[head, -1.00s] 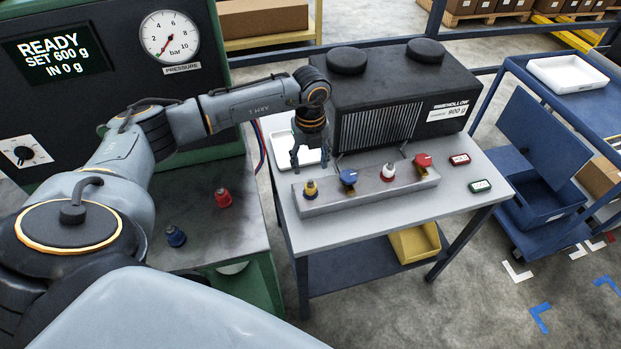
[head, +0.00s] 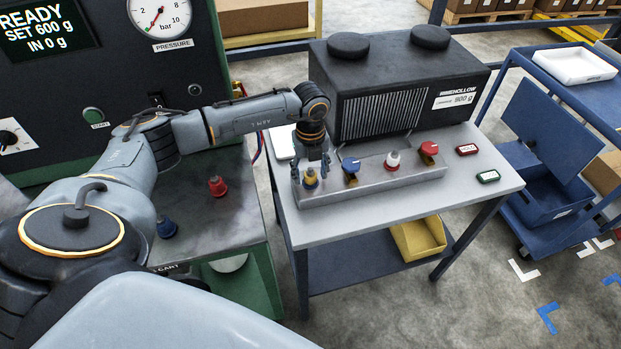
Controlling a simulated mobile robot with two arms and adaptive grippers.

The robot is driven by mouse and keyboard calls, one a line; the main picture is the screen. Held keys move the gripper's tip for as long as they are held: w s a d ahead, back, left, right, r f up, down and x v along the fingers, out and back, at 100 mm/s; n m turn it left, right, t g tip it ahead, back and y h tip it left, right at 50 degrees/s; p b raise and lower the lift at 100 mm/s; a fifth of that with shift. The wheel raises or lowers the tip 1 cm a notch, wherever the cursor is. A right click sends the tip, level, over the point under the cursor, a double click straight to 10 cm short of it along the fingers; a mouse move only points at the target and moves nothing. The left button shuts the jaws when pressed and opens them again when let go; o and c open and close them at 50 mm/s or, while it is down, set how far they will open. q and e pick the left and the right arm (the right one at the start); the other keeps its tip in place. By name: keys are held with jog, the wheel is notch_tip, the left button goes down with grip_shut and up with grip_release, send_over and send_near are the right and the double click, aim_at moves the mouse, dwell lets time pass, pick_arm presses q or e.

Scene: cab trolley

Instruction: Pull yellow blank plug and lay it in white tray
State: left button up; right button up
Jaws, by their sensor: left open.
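The yellow blank plug (head: 310,178) stands upright at the left end of the grey manifold block (head: 390,180) on the small table. My left gripper (head: 311,172) points down over it, open, with one finger on each side of the plug's top. I cannot tell whether the fingers touch it. A white tray (head: 282,146) lies on the table behind the block, mostly hidden by my left arm and gripper. My right gripper is not in view.
On the block, a blue plug (head: 350,165), a white plug (head: 392,160) and a red plug (head: 429,148) stand to the right. A black hollow-marked box (head: 390,90) stands behind. Another white tray (head: 575,66) sits on the blue trolley. Loose red (head: 217,186) and blue (head: 166,227) plugs stand at left.

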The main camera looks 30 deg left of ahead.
aim_at(311, 169)
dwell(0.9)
pick_arm(q)
grip_shut()
jog(key=shift+r, duration=0.1)
jog(key=shift+r, duration=0.1)
jog(key=shift+w+r+p, duration=0.1)
jog(key=shift+r+p, duration=0.2)
jog(key=shift+p, duration=0.1)
jog(key=shift+r+p, duration=0.4)
jog(key=shift+r, duration=0.2)
jog(key=shift+r+p, duration=1.4)
jog(key=shift+r, duration=0.55)
